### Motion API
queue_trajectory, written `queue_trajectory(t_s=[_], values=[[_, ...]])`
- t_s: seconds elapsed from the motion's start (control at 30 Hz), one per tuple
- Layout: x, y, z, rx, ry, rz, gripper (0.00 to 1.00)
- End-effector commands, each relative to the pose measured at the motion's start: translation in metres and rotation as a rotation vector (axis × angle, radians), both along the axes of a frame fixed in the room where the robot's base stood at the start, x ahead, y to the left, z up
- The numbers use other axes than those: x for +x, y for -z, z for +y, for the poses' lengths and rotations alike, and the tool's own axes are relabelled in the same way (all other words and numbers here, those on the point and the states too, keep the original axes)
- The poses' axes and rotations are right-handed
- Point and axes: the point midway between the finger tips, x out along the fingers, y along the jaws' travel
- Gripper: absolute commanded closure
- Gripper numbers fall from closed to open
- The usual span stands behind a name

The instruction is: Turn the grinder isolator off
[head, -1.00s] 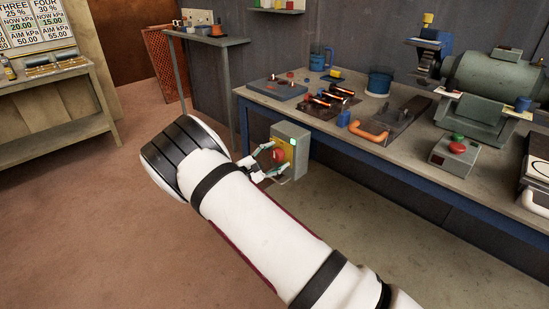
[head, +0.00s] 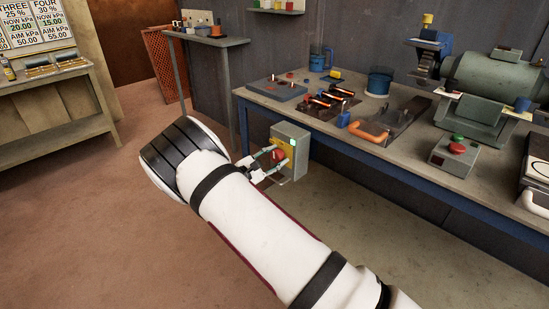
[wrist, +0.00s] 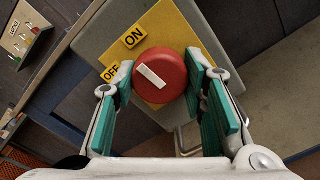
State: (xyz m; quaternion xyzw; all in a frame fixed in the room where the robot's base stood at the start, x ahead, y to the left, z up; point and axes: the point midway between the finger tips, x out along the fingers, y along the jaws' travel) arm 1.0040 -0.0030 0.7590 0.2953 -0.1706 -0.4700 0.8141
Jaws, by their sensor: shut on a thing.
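The grinder isolator is a grey box (head: 290,136) with a yellow plate at the front of the bench. Its round red knob (wrist: 160,74) has a white pointer bar (wrist: 151,75). In the wrist view the bar slants up and left, aimed between the OFF label (wrist: 111,72) and the ON label (wrist: 134,37). My gripper (wrist: 164,88) has its two green-padded fingers shut on the red knob, one on each side. In the head view my gripper (head: 272,158) reaches the box front, and its fingers partly cover the knob.
The blue-edged bench (head: 395,160) runs along the right, with an orange-handled tool (head: 370,132) near its edge. A control box with a red button (head: 448,151) sits further right. Floor (head: 90,220) is clear to the left.

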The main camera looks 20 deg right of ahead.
Motion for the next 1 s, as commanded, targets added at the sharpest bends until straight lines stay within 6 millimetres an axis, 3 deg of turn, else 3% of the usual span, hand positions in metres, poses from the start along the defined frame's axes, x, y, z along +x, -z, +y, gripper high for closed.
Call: queue_trajectory(t_s=[1.0], values=[[-0.0012,0.0008,0.0001,-0.460,-0.002,0.799,0.89]])
